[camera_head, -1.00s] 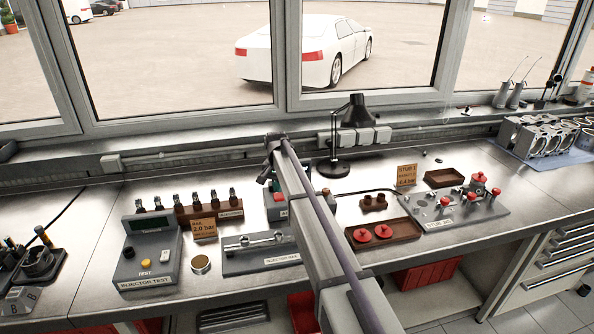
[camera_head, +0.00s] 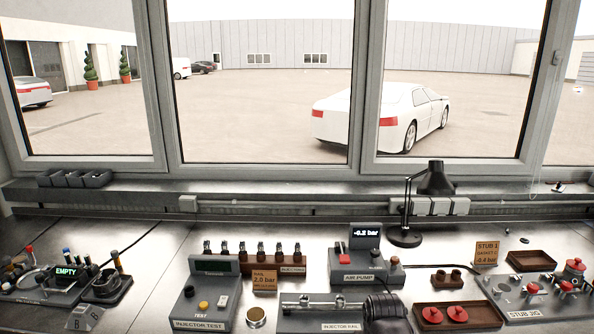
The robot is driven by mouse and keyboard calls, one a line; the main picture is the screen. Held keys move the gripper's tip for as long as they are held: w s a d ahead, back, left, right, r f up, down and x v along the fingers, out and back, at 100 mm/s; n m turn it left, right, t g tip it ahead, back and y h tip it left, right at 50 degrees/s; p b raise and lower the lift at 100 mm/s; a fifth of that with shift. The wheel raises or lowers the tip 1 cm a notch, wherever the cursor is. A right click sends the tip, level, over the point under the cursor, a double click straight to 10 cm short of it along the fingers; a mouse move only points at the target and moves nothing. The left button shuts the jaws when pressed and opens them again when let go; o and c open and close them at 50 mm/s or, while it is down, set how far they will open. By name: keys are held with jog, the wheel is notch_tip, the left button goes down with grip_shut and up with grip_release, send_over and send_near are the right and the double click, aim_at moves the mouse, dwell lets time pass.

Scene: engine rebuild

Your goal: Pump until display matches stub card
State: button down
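The air pump (camera_head: 340,279) is a grey box at the middle of the bench. Its lit display (camera_head: 366,232) seems to read -0.2 bar. A red switch or lever (camera_head: 343,255) is on its left, and a red-topped knob (camera_head: 394,261) is on its right. The stub card (camera_head: 487,253), right of the pump, reads STUB 1, GASKET C and seems to show -0.4 bar.
The injector test box (camera_head: 205,300), rail card (camera_head: 264,281) and injector rail (camera_head: 330,311) lie left of centre. A tray with red discs (camera_head: 480,317) and the stub jig (camera_head: 535,305) are at right. A black lamp (camera_head: 406,238) stands behind the pump.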

jog(key=shift+s+f, duration=0.1)
jog(key=shift+f, duration=0.05)
dwell(1.0)
jog(key=w+r+n+p, duration=0.2)
jog(key=w+r+p, duration=0.1)
jog(key=w, duration=1.1)
jog(key=w+r+n+p, duration=0.2)
jog(key=w+r+p, duration=0.1)
jog(key=w, duration=1.1)
jog(key=w+r+n+p, duration=0.2)
jog(key=w+r+p, duration=0.1)
jog(key=w, duration=1.1)
notch_tip(320, 180, down, 6)
jog(key=b, duration=0.6)
